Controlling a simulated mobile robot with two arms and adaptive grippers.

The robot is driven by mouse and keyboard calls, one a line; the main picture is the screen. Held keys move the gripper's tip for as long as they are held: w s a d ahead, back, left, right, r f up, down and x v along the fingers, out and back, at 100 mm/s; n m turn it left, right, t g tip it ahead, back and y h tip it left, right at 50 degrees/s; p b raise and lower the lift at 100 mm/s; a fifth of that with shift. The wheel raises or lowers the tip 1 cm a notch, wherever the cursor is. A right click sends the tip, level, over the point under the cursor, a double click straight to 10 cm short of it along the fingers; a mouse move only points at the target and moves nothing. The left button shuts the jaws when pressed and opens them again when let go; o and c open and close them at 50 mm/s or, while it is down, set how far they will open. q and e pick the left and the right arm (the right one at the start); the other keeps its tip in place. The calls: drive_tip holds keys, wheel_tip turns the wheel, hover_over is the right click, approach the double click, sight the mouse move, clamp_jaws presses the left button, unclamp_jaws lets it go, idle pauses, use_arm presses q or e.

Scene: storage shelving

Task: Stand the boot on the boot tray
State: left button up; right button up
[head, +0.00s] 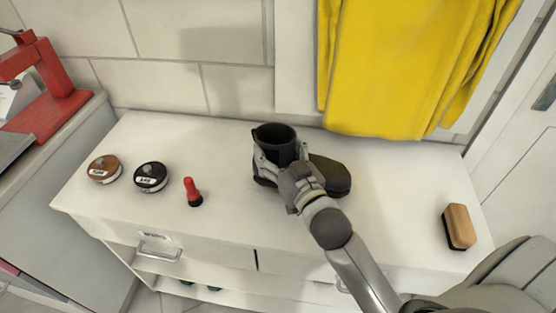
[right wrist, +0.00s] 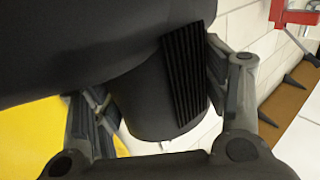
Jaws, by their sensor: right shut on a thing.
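The boot (head: 334,173) is dark, with its round opening facing up and its toe pointing right. In the head view it is upright at the middle of the white bench top; I cannot tell whether its sole touches the surface. My right gripper (head: 284,172) is shut on the boot's shaft from the front and hides part of it. In the right wrist view the dark shaft (right wrist: 140,105) with a ribbed panel sits between the two fingers (right wrist: 160,110). No boot tray can be made out. My left gripper is not in view.
On the white bench (head: 235,225) a brown tin (head: 104,169), a black tin (head: 151,177) and a red-topped bottle (head: 192,191) stand left of the boot. A wooden brush (head: 459,227) lies at right. A yellow cloth (head: 395,70) hangs behind. Bench space right of the toe is clear.

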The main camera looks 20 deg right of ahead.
sight(282, 167)
drive_tip(key=shift+f, duration=1.35)
drive_tip(key=o, duration=1.3)
drive_tip(key=shift+f, duration=0.2)
drive_tip(key=shift+c, duration=0.2)
drive_tip(key=o, duration=0.4)
drive_tip(key=shift+s, duration=0.1)
drive_tip(key=shift+r, duration=0.15)
